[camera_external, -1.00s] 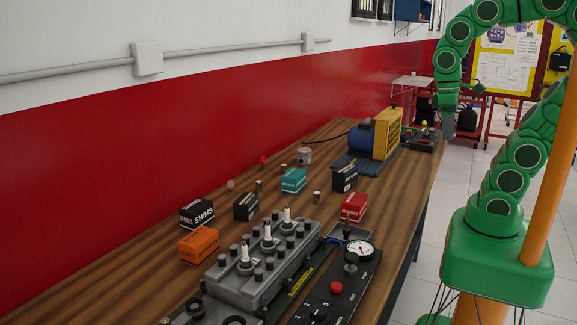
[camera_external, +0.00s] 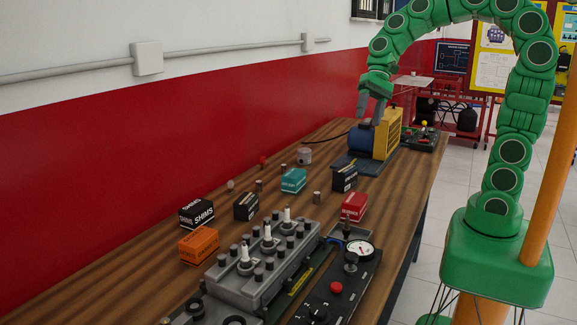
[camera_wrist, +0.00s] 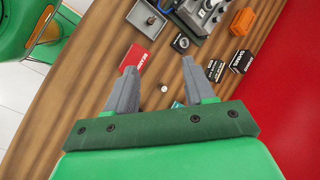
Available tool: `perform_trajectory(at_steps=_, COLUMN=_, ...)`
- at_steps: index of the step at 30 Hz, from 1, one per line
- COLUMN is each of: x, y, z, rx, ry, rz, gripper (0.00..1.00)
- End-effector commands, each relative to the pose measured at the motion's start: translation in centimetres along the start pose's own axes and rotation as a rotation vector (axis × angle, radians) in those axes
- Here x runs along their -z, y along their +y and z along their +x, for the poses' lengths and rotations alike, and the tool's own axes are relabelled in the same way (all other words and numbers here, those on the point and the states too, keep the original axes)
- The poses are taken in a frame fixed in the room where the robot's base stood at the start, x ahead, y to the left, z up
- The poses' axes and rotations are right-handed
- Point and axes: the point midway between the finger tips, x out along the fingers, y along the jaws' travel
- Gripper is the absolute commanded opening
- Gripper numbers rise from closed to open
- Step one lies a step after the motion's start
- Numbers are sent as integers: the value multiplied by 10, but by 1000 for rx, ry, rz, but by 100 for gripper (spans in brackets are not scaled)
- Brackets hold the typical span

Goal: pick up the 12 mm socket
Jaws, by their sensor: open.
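Several small metal cylinders that look like sockets stand on the wooden table; I cannot read their sizes, so I cannot tell which is the 12 mm one. One cylinder (camera_external: 317,197) stands between the teal and red boxes. Others are a cylinder (camera_external: 258,185) near the black boxes and a cylinder (camera_external: 283,168) further back.
Around the cylinders stand a teal box (camera_external: 293,180), a red box (camera_external: 354,206), black boxes (camera_external: 246,206) and an orange box (camera_external: 199,245). The engine block (camera_external: 262,262) fills the near table. The blue and yellow machine (camera_external: 387,133) stands at the far end. A red wall runs along the left.

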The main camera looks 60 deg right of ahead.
Motion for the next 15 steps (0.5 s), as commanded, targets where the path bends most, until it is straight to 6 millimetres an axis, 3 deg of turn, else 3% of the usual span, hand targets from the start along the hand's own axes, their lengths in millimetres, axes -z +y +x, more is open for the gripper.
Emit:
perform_trajectory(at_steps=6, x=52, y=-43, z=-7, rx=155, ry=-42, rz=221, gripper=54)
perform_trajectory(at_steps=15, x=139, y=-84, z=-22, rx=362, ry=-111, rz=550, gripper=54)
